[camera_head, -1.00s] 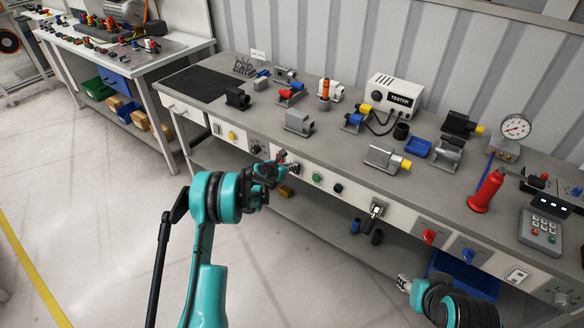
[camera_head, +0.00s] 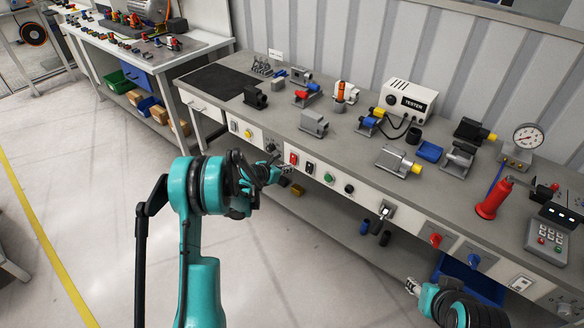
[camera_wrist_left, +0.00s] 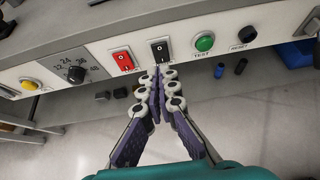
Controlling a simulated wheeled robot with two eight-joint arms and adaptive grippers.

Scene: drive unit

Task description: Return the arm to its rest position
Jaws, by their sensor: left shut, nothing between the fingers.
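My left gripper (camera_head: 287,170) is shut and empty, held just in front of the workbench's front panel. In the left wrist view its fingers (camera_wrist_left: 158,80) meet below a red rocker switch (camera_wrist_left: 123,60) and a black rocker switch (camera_wrist_left: 160,50). I cannot tell whether the fingertips touch the panel. My teal left arm rises from the bottom of the head view. My right gripper (camera_head: 411,286) shows small at the lower right, in front of the bench; its finger opening is too small to tell.
The workbench (camera_head: 330,150) carries a tester box (camera_head: 409,101), a red bottle-shaped item (camera_head: 492,199), a gauge (camera_head: 526,136) and several grey and blue parts. A second bench (camera_head: 205,50) stands at the back left. The floor (camera_head: 80,190) left of my arm is clear.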

